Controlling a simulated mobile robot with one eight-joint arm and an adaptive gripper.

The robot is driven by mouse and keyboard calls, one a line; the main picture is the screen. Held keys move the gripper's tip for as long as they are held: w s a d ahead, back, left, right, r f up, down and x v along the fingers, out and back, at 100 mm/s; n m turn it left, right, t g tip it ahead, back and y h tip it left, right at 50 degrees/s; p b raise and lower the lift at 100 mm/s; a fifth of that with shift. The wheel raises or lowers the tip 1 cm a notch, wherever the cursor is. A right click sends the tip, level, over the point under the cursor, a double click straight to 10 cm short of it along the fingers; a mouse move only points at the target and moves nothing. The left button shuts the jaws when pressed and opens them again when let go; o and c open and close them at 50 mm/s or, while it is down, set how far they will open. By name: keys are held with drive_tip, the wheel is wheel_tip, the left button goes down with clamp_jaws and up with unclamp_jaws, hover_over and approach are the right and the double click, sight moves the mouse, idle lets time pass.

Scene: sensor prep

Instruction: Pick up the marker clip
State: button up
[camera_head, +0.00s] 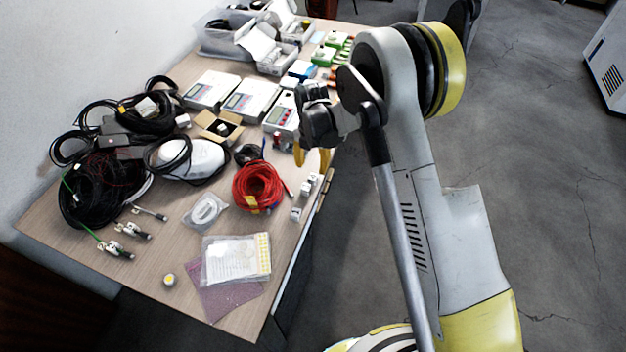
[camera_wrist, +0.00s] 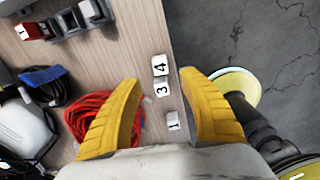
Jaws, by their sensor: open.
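Several small white numbered blocks, which look like marker clips, lie near the table's right edge. In the wrist view, the clip marked 4 (camera_wrist: 160,64) and the clip marked 3 (camera_wrist: 162,88) sit close together. The clip marked 1 (camera_wrist: 173,121) lies apart, nearer the bottom. They also show in the head view as a close pair (camera_head: 306,188) and a single clip (camera_head: 296,214). My gripper (camera_wrist: 158,77) is open and empty, its yellow fingers on either side of the clips in the wrist view. In the head view, my gripper (camera_head: 312,158) hangs above the table edge.
A red cable coil (camera_head: 258,186) lies left of the clips. White meter boxes (camera_head: 247,98), black cables (camera_head: 95,190) and a bagged sheet (camera_head: 236,258) crowd the table (camera_head: 185,290). Right of the table edge is open grey floor (camera_head: 545,180).

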sight(313, 177)
drive_tip(key=f, duration=0.2)
drive_tip(key=f+b, duration=0.1)
drive_tip(key=f, duration=0.2)
drive_tip(key=f+b, duration=0.1)
drive_tip(key=f, duration=0.1)
drive_tip(key=shift+w+d+f, duration=0.15)
drive_tip(key=shift+w+f, duration=0.05)
drive_tip(key=shift+w, duration=0.05)
drive_tip(key=shift+r, duration=0.1)
drive_tip(key=c, duration=0.9)
